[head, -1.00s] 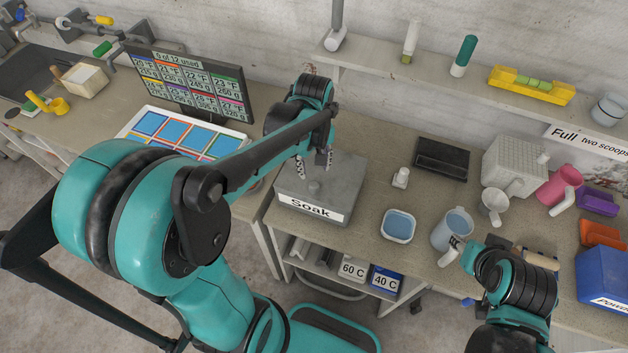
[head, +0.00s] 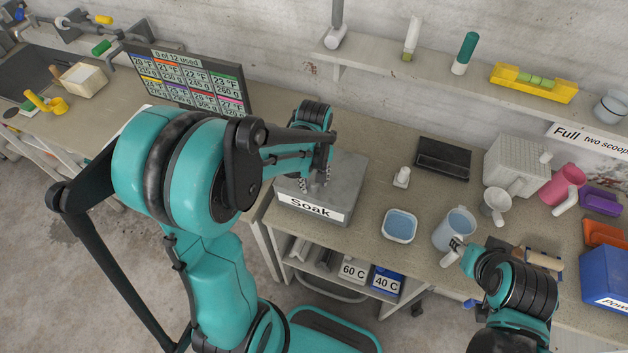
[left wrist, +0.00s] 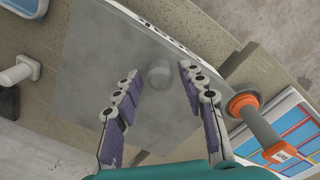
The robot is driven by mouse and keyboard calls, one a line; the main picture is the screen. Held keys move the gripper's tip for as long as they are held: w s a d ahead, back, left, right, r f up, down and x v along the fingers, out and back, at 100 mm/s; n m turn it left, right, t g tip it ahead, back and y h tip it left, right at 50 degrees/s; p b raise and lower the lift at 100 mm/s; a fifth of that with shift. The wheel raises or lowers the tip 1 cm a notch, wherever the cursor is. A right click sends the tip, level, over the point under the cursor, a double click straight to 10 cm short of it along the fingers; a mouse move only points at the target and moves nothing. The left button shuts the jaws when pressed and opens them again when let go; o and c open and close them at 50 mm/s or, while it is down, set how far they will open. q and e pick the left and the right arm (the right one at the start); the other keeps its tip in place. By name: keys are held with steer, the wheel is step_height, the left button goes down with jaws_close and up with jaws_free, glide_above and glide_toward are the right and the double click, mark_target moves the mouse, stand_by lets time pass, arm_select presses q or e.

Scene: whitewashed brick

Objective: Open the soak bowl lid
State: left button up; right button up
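The soak bowl is a grey square box with a "Soak" label (head: 310,206) on its front, on the bench in the head view. Its flat grey lid (left wrist: 95,85) lies on it and looks shut. A short round knob (left wrist: 159,74) stands up from the lid. My left gripper (head: 315,186) points down over the lid. In the left wrist view its fingers (left wrist: 162,73) are open, one on each side of the knob, with gaps between. My right gripper (head: 457,248) is at the handle of a blue-filled jug (head: 456,228); its grip is unclear.
A blue-filled tray (head: 400,226) and a small white bottle (head: 401,177) stand right of the box. A black case (head: 443,159) lies behind. In the left wrist view, an orange-collared tool (left wrist: 255,115) lies close to the box. A screen (head: 190,85) stands at left.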

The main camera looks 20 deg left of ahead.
arm_select(q)
jaws_close()
steer(key=shift+r, duration=0.15)
